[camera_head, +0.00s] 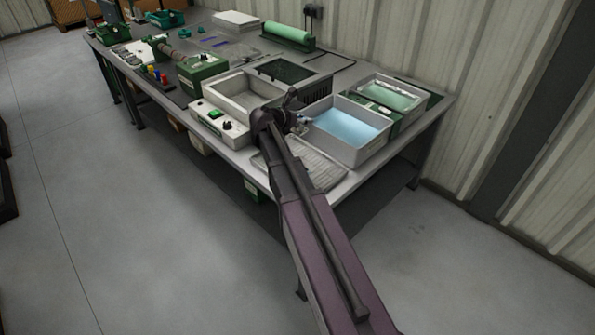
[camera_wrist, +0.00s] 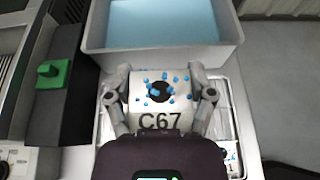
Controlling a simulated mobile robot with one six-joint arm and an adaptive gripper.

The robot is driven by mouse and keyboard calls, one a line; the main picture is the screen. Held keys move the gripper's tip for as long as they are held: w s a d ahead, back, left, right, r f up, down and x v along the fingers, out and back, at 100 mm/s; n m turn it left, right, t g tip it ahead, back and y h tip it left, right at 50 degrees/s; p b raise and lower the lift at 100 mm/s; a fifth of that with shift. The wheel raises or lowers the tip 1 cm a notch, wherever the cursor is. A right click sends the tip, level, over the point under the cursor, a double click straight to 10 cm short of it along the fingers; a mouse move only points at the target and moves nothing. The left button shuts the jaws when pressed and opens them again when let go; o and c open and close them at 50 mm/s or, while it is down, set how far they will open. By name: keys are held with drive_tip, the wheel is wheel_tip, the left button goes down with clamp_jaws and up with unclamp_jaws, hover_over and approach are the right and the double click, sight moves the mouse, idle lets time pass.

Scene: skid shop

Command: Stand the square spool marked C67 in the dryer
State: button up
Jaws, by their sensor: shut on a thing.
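The square spool marked C67 (camera_wrist: 160,112) is white with a dark round hole, and blue drops cling to its face. My gripper (camera_wrist: 160,94) is shut on it, one finger on each side, just in front of the blue-liquid tub (camera_wrist: 160,58). In the head view my gripper (camera_head: 291,119) is between that tub (camera_head: 328,145) and a grey machine (camera_head: 233,133) with a green button and an open basin. I cannot tell for sure which unit is the dryer. The spool is hidden in the head view.
A tub of green liquid (camera_head: 392,96), a green roller (camera_head: 288,33) and a dark vented box (camera_head: 318,89) stand farther back.

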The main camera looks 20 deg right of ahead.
sight(301, 127)
drive_tip(key=shift+s+a+f+b, duration=0.1)
drive_tip(key=shift+a+f+b, duration=0.05)
drive_tip(key=shift+f+b, duration=0.65)
drive_tip(key=shift+s+a+f+b, duration=0.15)
drive_tip(key=shift+f+b, duration=0.35)
drive_tip(key=shift+f, duration=0.5)
drive_tip(key=shift+w, duration=0.1)
wheel_tip(301, 127, down, 6)
drive_tip(key=b, duration=0.6)
drive_tip(key=shift+f, duration=0.15)
drive_tip(key=shift+f+b, duration=1.85)
drive_tip(key=shift+b, duration=0.15)
drive_tip(key=shift+f, duration=0.15)
drive_tip(key=o, duration=1.2)
drive_tip(key=shift+o, duration=0.2)
